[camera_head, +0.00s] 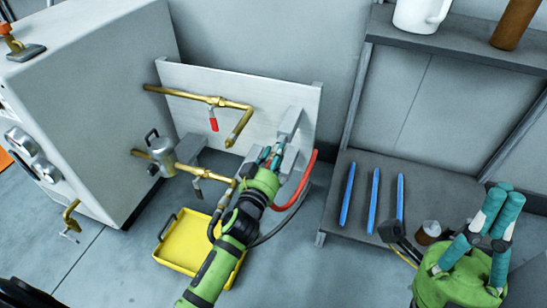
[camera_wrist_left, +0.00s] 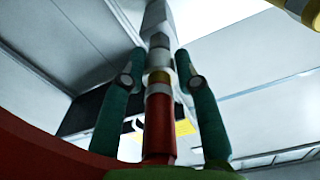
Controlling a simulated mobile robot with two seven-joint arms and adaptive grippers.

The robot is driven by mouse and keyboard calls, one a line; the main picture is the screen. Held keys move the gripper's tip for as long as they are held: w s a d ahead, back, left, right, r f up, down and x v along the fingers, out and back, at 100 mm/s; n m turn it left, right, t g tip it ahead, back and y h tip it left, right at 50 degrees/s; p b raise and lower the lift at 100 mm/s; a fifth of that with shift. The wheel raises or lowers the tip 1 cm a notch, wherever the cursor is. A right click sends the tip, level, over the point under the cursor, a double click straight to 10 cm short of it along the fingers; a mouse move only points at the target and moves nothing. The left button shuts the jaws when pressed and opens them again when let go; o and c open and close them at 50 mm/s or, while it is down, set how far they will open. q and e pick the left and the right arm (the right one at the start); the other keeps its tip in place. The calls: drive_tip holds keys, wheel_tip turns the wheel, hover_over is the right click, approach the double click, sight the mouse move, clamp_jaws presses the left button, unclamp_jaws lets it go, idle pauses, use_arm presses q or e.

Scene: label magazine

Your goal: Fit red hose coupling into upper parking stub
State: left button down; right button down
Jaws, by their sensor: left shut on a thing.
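My left gripper (camera_head: 268,153) is at the white panel, beside the grey parking stubs. The upper parking stub (camera_head: 291,121) is a grey block on the panel. The gripper hides the coupling in the head view. A red hose (camera_head: 302,185) curves below. My right gripper (camera_head: 500,195) is at the right, its opening unclear.
Brass pipes with valves (camera_head: 215,101) stick out left of the stubs. A yellow tray (camera_head: 180,258) lies on the floor below. A grey cabinet (camera_head: 95,90) stands left. At right, a shelf (camera_head: 345,240) holds blue bars (camera_head: 374,200).

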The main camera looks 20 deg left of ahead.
use_arm(q)
drive_tip(key=shift+w, duration=0.5)
drive_tip(key=c, duration=0.8)
unclamp_jaws()
drive_tip(key=shift+c, duration=0.2)
drive_tip(key=shift+s, duration=0.2)
drive_tip(key=s, duration=1.1)
drive_tip(key=shift+s+a, duration=0.2)
drive_tip(key=shift+s, duration=0.1)
drive_tip(key=shift+r, duration=0.1)
